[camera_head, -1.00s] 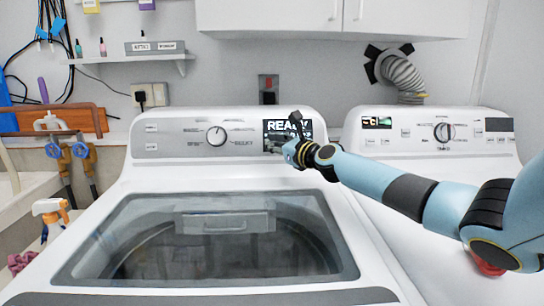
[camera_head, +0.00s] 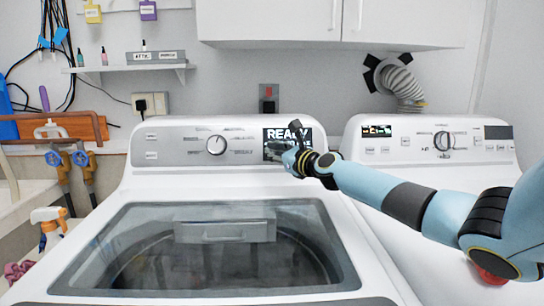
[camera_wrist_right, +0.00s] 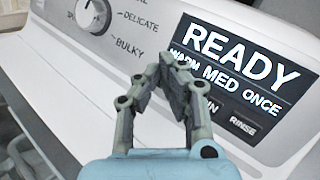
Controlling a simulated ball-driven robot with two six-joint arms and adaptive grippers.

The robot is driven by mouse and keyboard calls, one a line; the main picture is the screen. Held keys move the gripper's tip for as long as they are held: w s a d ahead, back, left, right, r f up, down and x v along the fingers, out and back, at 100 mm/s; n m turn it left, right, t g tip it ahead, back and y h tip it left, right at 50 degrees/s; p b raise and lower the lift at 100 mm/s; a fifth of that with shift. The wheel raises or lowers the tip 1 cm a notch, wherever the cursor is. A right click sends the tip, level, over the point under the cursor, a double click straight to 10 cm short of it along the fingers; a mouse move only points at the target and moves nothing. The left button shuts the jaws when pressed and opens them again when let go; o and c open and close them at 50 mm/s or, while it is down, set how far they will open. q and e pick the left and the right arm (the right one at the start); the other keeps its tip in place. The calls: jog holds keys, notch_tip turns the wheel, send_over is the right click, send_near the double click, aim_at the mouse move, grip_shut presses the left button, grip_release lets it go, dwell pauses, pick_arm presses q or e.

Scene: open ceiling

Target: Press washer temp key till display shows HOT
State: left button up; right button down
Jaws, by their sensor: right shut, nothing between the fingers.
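The white washer (camera_head: 95,225) stands at centre left with its glass lid closed. Its black display (camera_head: 272,135) reads READY in the head view. In the right wrist view the display (camera_wrist_right: 236,52) reads READY over WARM MED ONCE. A RINSE key (camera_wrist_right: 243,125) and a key ending in "IN" show below the text; any keys farther left are hidden by my fingers. My right gripper (camera_wrist_right: 163,85) is shut and empty, its tips close before the panel at the display's lower left; contact cannot be told. In the head view my right gripper (camera_head: 284,154) overlaps the display's lower part. My left gripper is out of view.
A round cycle knob (camera_head: 216,145) sits left of the display. A white dryer (camera_head: 400,155) stands to the right, under my right arm. A sink with blue taps (camera_head: 66,159) and a spray bottle (camera_head: 47,216) are at left. Cabinets (camera_head: 330,20) hang above.

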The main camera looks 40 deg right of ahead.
dwell(0.5)
jog(key=shift+w+d+f+b, duration=0.15)
jog(key=shift+w+d+b, duration=0.2)
jog(key=shift+b, duration=0.1)
jog(key=shift+w+d+f+b, duration=0.1)
jog(key=shift+w+d+b, duration=0.1)
jog(key=shift+b, duration=0.15)
dwell(0.4)
jog(key=shift+a, duration=0.1)
jog(key=shift+s+a+r+p, duration=0.25)
jog(key=shift+s+a+p, duration=0.25)
jog(key=shift+p, duration=0.3)
jog(key=s+a+p, duration=0.1)
jog(key=s+a+r+p, duration=0.1)
jog(key=p, duration=0.1)
jog(key=s+a+p, duration=0.1)
jog(key=p, duration=0.1)
jog(key=shift+s+r, duration=0.35)
